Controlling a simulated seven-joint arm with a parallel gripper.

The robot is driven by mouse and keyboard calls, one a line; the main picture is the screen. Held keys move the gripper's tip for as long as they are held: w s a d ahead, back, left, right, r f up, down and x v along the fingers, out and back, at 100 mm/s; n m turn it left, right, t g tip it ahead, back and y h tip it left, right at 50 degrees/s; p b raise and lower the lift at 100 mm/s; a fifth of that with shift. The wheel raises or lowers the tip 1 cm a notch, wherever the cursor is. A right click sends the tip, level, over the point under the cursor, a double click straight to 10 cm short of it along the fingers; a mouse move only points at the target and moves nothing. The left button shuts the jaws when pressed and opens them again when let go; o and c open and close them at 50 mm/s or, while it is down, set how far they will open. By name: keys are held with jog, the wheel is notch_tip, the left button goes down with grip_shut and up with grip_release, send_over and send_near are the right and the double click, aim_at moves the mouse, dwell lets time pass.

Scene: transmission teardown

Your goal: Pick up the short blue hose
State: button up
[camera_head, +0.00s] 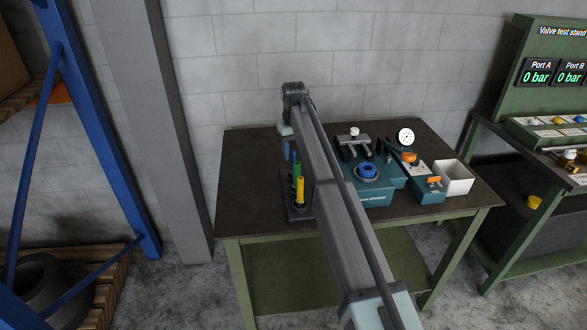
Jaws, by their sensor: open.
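A blue upright piece (286,151), which looks like the short blue hose, shows at the back of a dark rack (300,213) on the left of the table. My gripper (289,143) points down from the end of my arm, right above or around the blue piece. It is open. My arm covers part of this area, and the fingers are too small to tell apart from the blue piece. I cannot tell whether they touch it. A green hose (296,172) and a yellow hose (300,190) stand upright in the rack, in front of the blue piece.
Right of my arm, a teal fixture (378,193) carries a blue ring (367,170). A round gauge (405,137), a small teal block with an orange handle (430,190) and a white bin (455,178) stand near it. The table's (237,190) left end is bare. A valve test stand (540,75) is at right.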

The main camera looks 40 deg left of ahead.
jog(key=shift+f, duration=2.3)
jog(key=shift+c, duration=0.5)
jog(key=shift+s, duration=0.1)
grip_shut()
